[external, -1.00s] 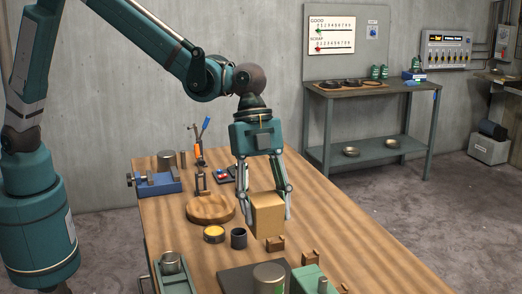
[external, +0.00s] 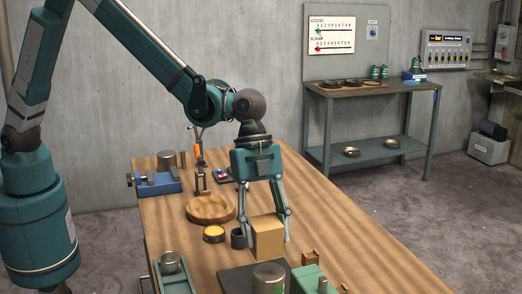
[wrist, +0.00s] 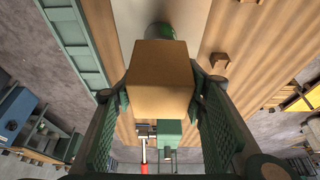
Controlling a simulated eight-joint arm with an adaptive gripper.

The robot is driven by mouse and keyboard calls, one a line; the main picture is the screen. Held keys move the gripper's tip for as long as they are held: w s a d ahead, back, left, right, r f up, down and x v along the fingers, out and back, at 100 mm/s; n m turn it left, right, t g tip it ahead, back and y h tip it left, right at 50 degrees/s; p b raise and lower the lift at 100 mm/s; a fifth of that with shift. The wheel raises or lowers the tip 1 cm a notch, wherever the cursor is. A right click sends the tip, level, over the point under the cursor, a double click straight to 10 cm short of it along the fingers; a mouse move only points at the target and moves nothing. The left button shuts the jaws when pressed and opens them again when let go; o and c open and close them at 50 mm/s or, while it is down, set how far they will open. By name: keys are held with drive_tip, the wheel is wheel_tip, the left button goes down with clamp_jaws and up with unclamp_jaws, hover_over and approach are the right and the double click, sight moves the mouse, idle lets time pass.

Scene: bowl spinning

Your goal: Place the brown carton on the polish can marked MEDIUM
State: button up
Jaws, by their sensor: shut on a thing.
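The brown carton (external: 268,239) is between the fingers of my gripper (external: 267,226), which is shut on its sides. It is upright, and I cannot tell whether its underside touches anything. In the wrist view the carton (wrist: 161,80) fills the space between both fingers. A metal-topped can (external: 269,273) stands on a dark plate in front of the carton, apart from it in the external view. A round-topped green can (wrist: 170,45) shows just beyond the carton in the wrist view, partly hidden by it. A yellow-topped tin (external: 214,233) sits left of the carton. No MEDIUM marking is readable.
A dark cup (external: 238,239) stands close beside my left finger. A wooden block (external: 311,257) and a green fixture (external: 312,280) are at the front right. A round wooden board (external: 210,208) lies behind. The table's right side (external: 330,215) is clear.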

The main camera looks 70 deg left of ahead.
sight(265, 245)
drive_tip(key=shift+f, duration=0.1)
drive_tip(key=shift+f, duration=1.85)
drive_tip(key=shift+f, duration=0.15)
drive_tip(key=o, duration=0.9)
drive_tip(key=shift+o, duration=0.2)
drive_tip(key=shift+r, duration=0.2)
drive_tip(key=shift+v, duration=6)
drive_tip(key=shift+a, duration=0.2)
